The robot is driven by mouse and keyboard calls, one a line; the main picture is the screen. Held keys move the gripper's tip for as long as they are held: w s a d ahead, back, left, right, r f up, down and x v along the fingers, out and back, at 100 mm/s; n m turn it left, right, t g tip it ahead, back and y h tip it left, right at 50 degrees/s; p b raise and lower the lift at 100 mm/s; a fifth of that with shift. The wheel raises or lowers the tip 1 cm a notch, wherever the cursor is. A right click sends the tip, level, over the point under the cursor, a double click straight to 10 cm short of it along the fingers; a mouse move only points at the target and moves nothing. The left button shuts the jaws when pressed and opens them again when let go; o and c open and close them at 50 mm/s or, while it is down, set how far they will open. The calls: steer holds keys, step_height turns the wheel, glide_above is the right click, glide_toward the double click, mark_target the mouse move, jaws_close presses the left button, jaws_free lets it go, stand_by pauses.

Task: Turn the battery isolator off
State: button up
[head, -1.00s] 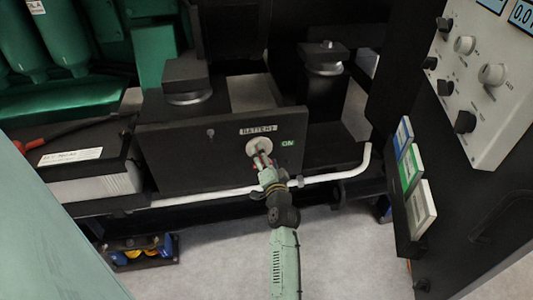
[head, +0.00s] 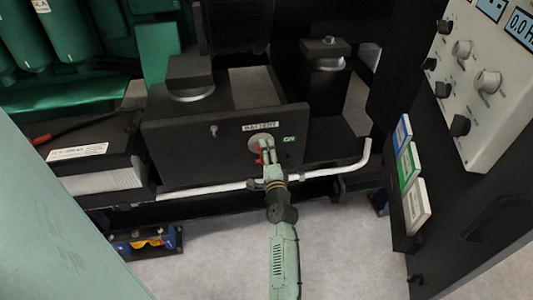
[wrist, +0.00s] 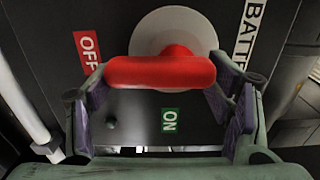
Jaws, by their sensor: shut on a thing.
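The battery isolator has a red handle (wrist: 160,72) on a round pale base (wrist: 172,30), set in a dark panel; the base (head: 260,142) also shows in the head view. My gripper (wrist: 160,78) is shut on the red handle, with one finger at each end of its bar. In the wrist view the bar lies level across the picture. A green ON label (wrist: 170,121) is below it and a red OFF label (wrist: 88,51) is at its left.
A white pipe (head: 215,188) runs along the panel's lower edge, close under my gripper. A battery (head: 95,160) stands at left. A door with a control panel (head: 480,80) and coloured booklets (head: 408,165) is at right.

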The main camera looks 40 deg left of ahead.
stand_by(0.4)
steer(key=o, duration=1.2)
steer(key=shift+c, duration=0.2)
steer(key=v, duration=1.2)
